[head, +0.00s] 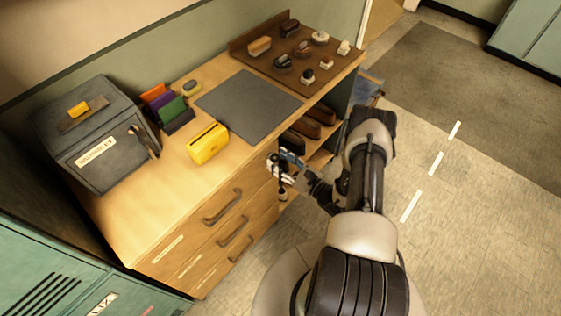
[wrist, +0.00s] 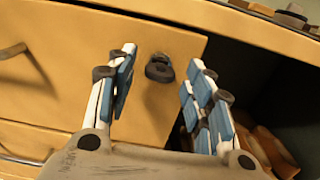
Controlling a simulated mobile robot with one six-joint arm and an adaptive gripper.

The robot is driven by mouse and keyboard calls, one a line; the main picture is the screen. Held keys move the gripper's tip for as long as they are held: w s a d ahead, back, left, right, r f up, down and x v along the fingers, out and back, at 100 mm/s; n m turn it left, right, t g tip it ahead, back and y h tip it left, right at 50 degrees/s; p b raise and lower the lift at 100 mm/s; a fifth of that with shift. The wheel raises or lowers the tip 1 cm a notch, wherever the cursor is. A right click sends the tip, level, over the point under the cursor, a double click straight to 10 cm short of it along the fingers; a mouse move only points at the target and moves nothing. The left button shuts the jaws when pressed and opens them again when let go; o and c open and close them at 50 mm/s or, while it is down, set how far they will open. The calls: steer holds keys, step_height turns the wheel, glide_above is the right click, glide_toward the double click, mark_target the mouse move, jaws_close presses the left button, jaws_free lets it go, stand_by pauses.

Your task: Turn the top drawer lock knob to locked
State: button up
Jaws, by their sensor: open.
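The top drawer lock knob (wrist: 160,70) is a small dark knob near the right end of the top drawer front (wrist: 80,55) in the wrist view. Its exact turn angle is hard to read. My gripper (wrist: 160,78) is open, with one blue-padded finger left of the knob and the other right of it. Neither finger visibly touches it. In the head view, my gripper (head: 286,168) is at the right end of the top drawer (head: 200,215), and the knob cannot be made out there. The drawer looks closed.
The wooden bench carries a grey box (head: 95,135), a yellow block (head: 208,143), a dark mat (head: 248,103) and a brown board (head: 290,55) with several small items. An open shelf (head: 318,155) with brown shoe-like items is right of the drawers. The floor to the right is clear.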

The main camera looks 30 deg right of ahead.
steer(key=shift+c, duration=0.3)
jaws_close()
steer(key=shift+n, duration=0.3)
steer(key=shift+n+b, duration=1.1)
steer(key=shift+n, duration=7.5)
